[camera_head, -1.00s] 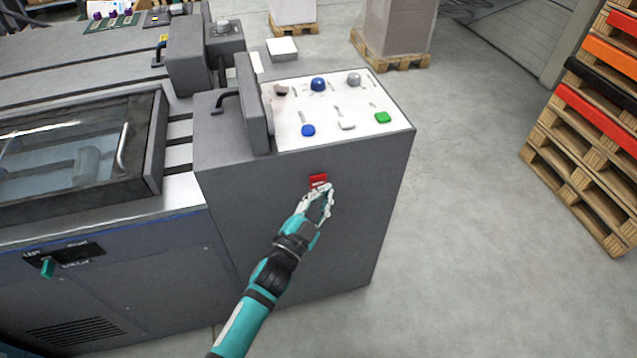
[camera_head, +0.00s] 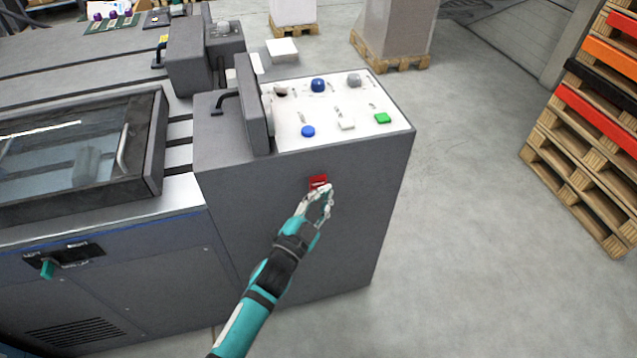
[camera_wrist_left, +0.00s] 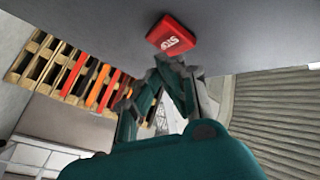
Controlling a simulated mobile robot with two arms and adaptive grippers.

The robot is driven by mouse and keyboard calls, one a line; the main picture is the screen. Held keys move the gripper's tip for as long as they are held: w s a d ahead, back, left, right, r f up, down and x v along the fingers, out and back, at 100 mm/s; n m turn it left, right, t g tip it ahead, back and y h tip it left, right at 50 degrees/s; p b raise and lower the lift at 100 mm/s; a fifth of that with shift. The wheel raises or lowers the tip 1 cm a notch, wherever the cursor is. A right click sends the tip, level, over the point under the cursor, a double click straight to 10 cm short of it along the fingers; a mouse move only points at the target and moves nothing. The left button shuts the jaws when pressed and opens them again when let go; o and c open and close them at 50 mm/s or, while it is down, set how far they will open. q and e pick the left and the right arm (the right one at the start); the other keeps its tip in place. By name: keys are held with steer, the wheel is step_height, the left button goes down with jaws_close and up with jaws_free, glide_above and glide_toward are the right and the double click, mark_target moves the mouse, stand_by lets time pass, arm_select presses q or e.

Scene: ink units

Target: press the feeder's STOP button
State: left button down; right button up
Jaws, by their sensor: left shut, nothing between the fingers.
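The red STOP button (camera_head: 318,182) is a small block on the upper front face of the grey feeder cabinet (camera_head: 290,215). In the left wrist view the STOP button (camera_wrist_left: 172,35) shows white lettering, partly readable. My left gripper (camera_head: 326,190) is shut and empty, its fingertips at the button's lower edge in the head view. In the left wrist view the fingertips (camera_wrist_left: 172,62) are just below the button. I cannot tell whether they touch it. My right gripper is not in view.
The cabinet's white top panel (camera_head: 352,103) carries blue, green, white and grey controls. A machine with a glazed cover (camera_head: 75,150) adjoins on the left. Stacked pallets (camera_head: 575,150) stand at the right. The floor (camera_head: 465,240) between is clear.

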arm_select(q)
steer(key=shift+w, duration=0.15)
steer(key=shift+w+a, duration=0.1)
steer(key=shift+w, duration=0.2)
steer(key=shift+w+a, duration=0.15)
steer(key=shift+w, duration=0.25)
stand_by(0.9)
steer(key=shift+s, duration=0.1)
steer(key=shift+s+d, duration=0.25)
steer(key=shift+s, duration=0.45)
steer(key=shift+s+d+p, duration=0.25)
steer(key=shift+s, duration=0.55)
steer(key=shift+s+d+p, duration=0.3)
steer(key=shift+s, duration=0.5)
steer(key=shift+s+d+p, duration=0.25)
steer(key=shift+s, duration=0.55)
